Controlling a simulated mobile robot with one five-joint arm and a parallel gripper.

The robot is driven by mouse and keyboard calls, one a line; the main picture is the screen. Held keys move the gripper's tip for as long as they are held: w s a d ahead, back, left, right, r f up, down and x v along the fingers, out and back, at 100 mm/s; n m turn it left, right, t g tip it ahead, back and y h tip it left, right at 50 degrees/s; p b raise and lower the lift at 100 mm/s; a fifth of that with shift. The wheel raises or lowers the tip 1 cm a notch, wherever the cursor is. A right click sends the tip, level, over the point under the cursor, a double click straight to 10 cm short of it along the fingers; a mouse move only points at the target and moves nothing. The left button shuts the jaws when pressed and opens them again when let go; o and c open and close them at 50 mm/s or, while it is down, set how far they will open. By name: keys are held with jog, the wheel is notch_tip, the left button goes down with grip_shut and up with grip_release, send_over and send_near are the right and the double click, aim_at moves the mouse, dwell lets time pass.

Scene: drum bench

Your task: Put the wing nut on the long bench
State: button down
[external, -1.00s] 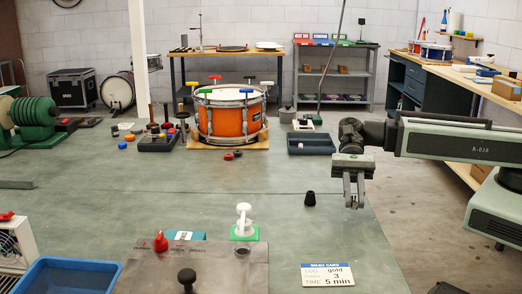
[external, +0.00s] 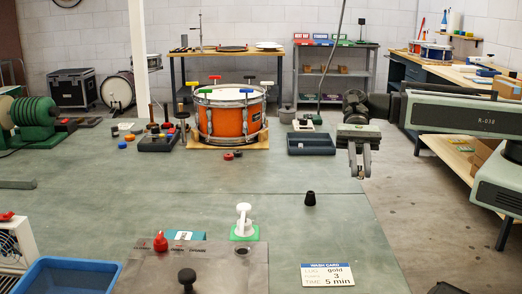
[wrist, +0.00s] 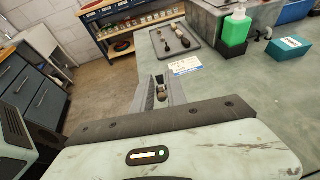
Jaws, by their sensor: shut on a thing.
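My gripper (external: 360,173) hangs in the air over the right edge of the large green-grey worktop in the external view. In the wrist view my gripper (wrist: 161,92) is shut on a small brownish thing, which I take to be the wing nut (wrist: 161,97). Its shape is mostly hidden between the fingers. A long wood-topped bench (external: 440,69) with dark blue drawers runs along the right wall in the external view, beyond my arm and apart from my gripper.
A dark tray (external: 311,152) and a black cone-shaped piece (external: 310,198) stand on the worktop (external: 200,215) left of my gripper. An orange drum (external: 228,119) stands further back. Boxes lie on the right-hand bench and its lower shelf. Bare floor separates it from the worktop.

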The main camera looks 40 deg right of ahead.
notch_tip(320, 180, down, 9)
jog(key=b, duration=0.7)
jog(key=shift+r, duration=0.5)
jog(key=w+a, duration=0.3)
jog(key=w+a+f, duration=0.1)
jog(key=w+a, duration=0.2)
jog(key=a, duration=0.1)
jog(key=w+a+b, duration=0.1)
jog(key=w+a, duration=0.2)
jog(key=a, duration=0.1)
jog(key=shift+w+f, duration=0.1)
jog(key=shift+f, duration=0.1)
